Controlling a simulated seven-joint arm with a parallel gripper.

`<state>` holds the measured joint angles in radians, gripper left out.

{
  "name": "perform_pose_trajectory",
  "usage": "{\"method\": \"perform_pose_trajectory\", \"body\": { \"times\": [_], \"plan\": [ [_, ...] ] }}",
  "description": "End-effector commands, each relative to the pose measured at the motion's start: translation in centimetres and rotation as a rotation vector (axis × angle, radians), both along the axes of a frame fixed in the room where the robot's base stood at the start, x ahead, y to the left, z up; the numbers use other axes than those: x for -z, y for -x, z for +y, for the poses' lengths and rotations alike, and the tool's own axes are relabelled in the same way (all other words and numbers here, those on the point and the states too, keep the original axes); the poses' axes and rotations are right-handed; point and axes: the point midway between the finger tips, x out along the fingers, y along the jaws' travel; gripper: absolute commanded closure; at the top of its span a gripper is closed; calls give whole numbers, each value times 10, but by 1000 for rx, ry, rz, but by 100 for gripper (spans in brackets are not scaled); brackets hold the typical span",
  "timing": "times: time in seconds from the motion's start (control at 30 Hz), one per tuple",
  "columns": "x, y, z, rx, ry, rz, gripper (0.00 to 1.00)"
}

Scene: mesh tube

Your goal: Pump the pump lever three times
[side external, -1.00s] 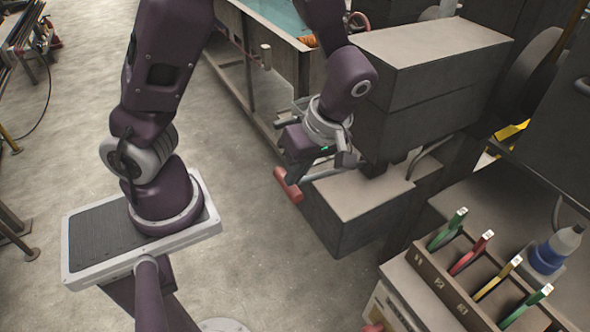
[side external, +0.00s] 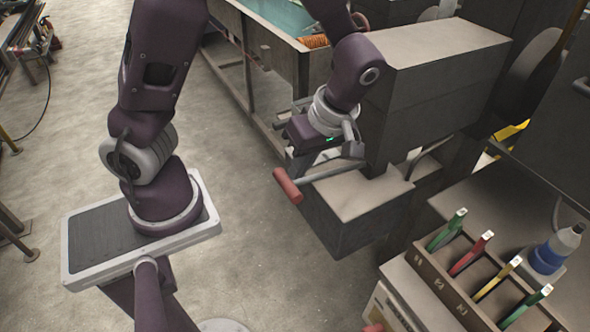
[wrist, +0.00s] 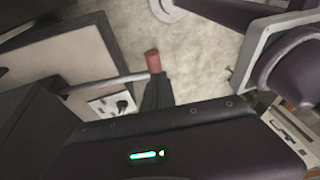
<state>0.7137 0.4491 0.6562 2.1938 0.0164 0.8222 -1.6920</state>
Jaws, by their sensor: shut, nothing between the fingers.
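The pump lever is a grey rod with a red cross grip (side external: 287,186) at its free end. It juts left from the dark pump block, and the grip also shows in the wrist view (wrist: 152,61). My gripper (side external: 301,163) is over the rod just behind the grip. In the wrist view its dark fingers (wrist: 159,80) are together and empty, with their tips close to the grip's near end. I cannot tell whether they touch the lever.
A large dark machine housing (side external: 430,70) stands right of my gripper. The lower block (side external: 355,195) lies under the lever. A rack of coloured tools (side external: 450,285) and a blue-and-white bottle (side external: 555,248) are at the lower right.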

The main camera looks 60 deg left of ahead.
Motion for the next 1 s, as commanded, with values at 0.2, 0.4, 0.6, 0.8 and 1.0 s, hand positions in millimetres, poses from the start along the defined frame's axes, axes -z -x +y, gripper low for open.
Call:
{"method": "perform_pose_trajectory", "body": {
  "times": [0.2,0.4,0.6,0.8,1.0],
  "plan": [
    [-68,-50,1,2,-1,2,100],
    [-90,-57,2,-3,-5,12,100],
    [-89,-57,2,-2,-5,12,100],
    [-69,-51,8,-3,-6,16,100],
    [-28,-41,22,-4,-6,17,100]
  ]
}}
